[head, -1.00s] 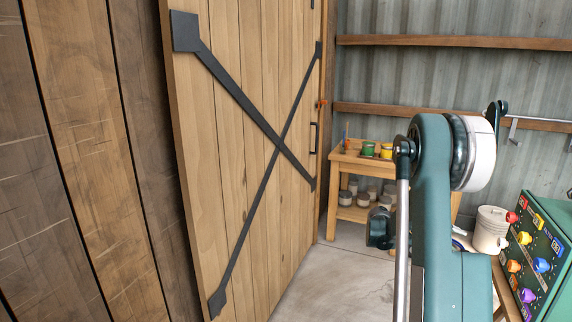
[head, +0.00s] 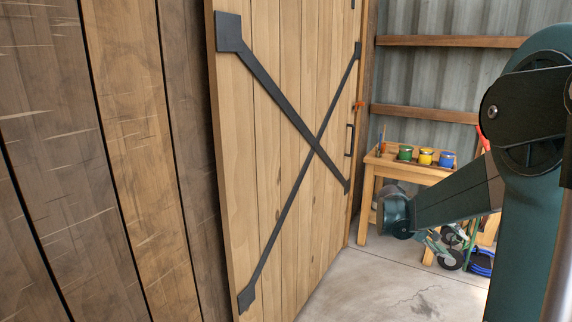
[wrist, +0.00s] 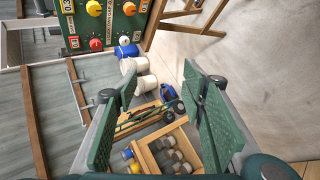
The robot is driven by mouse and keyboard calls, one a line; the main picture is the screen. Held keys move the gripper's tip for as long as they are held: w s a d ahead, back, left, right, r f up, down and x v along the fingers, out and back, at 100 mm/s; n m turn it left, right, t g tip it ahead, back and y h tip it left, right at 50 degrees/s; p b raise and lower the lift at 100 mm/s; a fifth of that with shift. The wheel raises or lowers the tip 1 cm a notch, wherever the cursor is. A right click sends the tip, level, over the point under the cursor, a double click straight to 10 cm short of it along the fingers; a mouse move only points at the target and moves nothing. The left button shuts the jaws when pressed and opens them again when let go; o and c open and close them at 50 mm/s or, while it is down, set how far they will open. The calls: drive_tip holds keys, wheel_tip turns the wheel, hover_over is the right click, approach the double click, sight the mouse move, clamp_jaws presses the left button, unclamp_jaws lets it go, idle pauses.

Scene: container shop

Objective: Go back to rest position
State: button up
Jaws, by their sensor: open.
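In the wrist view my gripper (wrist: 158,84) shows two long green finger pads set wide apart, with nothing between them touching either pad. It is open and empty, and its view looks over the floor, a wooden stand and a hand truck beyond the fingers. In the head view my arm comes in from the right and its forearm slopes down left to the wrist joint, in front of the wooden stand (head: 440,178).
The stand carries green, yellow and blue paint pots (head: 425,156). A hand truck wheel (head: 451,260) is beside it. A wooden door (head: 285,150) with black braces stands at left. A panel with coloured knobs (wrist: 105,18) is at the wrist view's top. Concrete floor (head: 385,285) is clear in front.

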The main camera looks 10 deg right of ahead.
drive_tip(key=s+a+t+y, duration=0.3)
drive_tip(key=s+a, duration=0.2)
drive_tip(key=a, duration=1.1)
drive_tip(key=s+a+n+t+y, duration=0.1)
drive_tip(key=s+a+t+y, duration=0.2)
drive_tip(key=a, duration=1.4)
drive_tip(key=s+a+n+t+y, duration=0.1)
drive_tip(key=s+a+t+y, duration=0.2)
drive_tip(key=s+a, duration=0.6)
drive_tip(key=a+y, duration=0.1)
drive_tip(key=a, duration=0.7)
drive_tip(key=shift+a+f+y, duration=0.15)
drive_tip(key=shift+y, duration=0.15)
